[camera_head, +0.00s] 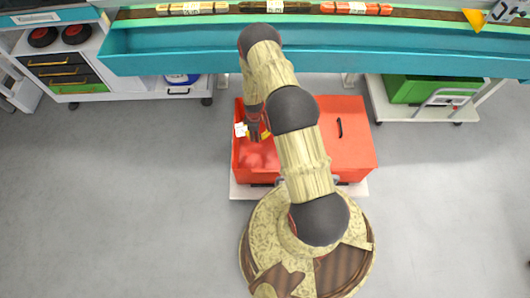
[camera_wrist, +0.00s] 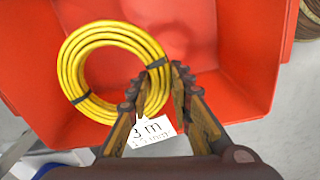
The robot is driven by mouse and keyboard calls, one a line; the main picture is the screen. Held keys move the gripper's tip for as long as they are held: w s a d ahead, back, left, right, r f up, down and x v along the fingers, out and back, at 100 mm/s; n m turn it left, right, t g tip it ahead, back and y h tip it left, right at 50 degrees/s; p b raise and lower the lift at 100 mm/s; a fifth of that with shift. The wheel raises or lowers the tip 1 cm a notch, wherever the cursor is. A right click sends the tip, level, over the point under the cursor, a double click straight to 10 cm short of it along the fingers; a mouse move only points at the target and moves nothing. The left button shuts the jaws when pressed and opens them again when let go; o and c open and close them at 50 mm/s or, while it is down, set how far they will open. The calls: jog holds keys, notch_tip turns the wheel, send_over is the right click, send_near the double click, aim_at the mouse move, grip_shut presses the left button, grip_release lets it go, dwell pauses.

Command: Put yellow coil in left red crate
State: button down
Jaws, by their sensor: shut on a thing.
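The yellow coil (camera_wrist: 85,42) is a round bundle with black ties and a white "3 m" tag (camera_wrist: 150,132). My gripper (camera_wrist: 157,80) is shut on the coil's near right side. In the wrist view the coil is seen against the inside of the left red crate (camera_wrist: 240,88); I cannot tell if it touches the bottom. In the head view the left red crate (camera_head: 245,168) is open at the top, and my gripper (camera_head: 254,131) is over it. Only a small part of the coil (camera_head: 265,135) shows there, the rest hidden by my arm.
A second red box with a flat top (camera_head: 350,155) and dark handle sits right of the crate, partly behind my arm. A teal trough (camera_head: 180,52) runs along the back. A green crate (camera_head: 405,88) stands on a cart at right. The floor on both sides is clear.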

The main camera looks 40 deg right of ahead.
jog(key=s+d+f+n+b, duration=0.1)
jog(key=s+d+f, duration=0.1)
jog(key=f, duration=0.4)
jog(key=s+d+f+n+b, duration=0.1)
jog(key=s+f+b, duration=0.1)
jog(key=f, duration=0.4)
jog(key=b, duration=0.2)
send_over(265, 159)
notch_tip(265, 159, down, 7)
jog(key=shift+w+d+r, duration=0.1)
jog(key=shift+w+r, duration=0.05)
jog(key=shift+f+b, duration=1.1)
jog(key=shift+f, duration=0.95)
jog(key=shift+f, duration=0.2)
jog(key=c, duration=1.7)
grip_release()
jog(key=shift+o, duration=0.6)
